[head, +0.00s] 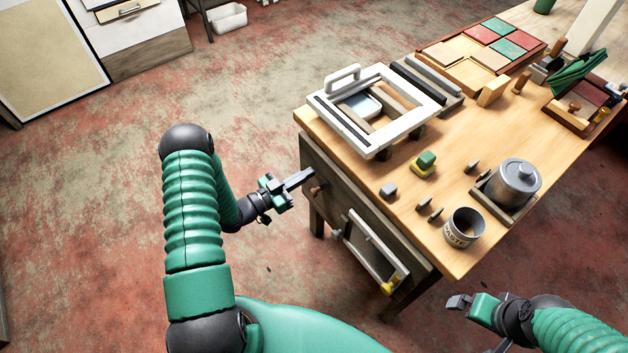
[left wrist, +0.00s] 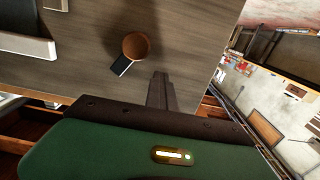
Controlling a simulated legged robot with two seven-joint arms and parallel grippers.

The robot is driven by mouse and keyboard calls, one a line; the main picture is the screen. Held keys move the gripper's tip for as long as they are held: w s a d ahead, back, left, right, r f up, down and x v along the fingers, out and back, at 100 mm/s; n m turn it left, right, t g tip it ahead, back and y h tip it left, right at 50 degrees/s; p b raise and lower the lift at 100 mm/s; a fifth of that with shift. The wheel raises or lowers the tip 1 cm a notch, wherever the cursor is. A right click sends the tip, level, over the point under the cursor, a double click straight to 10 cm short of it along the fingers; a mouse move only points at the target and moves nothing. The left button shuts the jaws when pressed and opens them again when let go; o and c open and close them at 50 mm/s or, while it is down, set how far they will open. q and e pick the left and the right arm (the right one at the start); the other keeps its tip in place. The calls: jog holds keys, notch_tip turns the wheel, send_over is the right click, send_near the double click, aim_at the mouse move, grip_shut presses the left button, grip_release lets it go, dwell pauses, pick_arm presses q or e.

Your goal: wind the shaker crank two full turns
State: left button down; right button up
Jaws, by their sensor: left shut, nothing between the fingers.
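The crank shows as a small brown round knob (head: 318,190) on the dark wooden side panel of the workbench. In the left wrist view the knob (left wrist: 136,45) is larger, with a short metal arm (left wrist: 122,66) beside it against the panel. My left gripper (head: 308,176) is shut and empty, its tips close to the panel near the knob. In the left wrist view the closed fingers (left wrist: 160,80) are just to the right of and below the knob, apart from it. My right gripper (head: 458,302) is at the lower right, away from the crank; its jaw opening is unclear.
A pale framed panel (head: 370,250) with a yellow piece is on the bench side, right of the crank. The bench top (head: 400,175) holds a white screen frame (head: 335,115), a metal pot (head: 518,182) and a tin (head: 464,228). The floor left of the bench is clear.

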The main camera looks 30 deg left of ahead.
aim_at(303, 144)
dwell(0.4)
pick_arm(q)
jog(key=shift+w+a+r+p, duration=0.25)
jog(key=shift+a+r+p, duration=0.1)
jog(key=shift+a+r, duration=0.35)
jog(key=shift+w+a+r+p, duration=0.3)
jog(key=shift+a+r+p, duration=0.05)
jog(key=shift+a+r, duration=0.35)
jog(key=shift+w+a+r+p, duration=0.3)
jog(key=shift+a+r+p, duration=0.05)
jog(key=shift+a+r, duration=0.4)
jog(key=shift+w+a+r+p, duration=0.3)
jog(key=shift+a+r+p, duration=0.05)
jog(key=shift+a+r, duration=0.35)
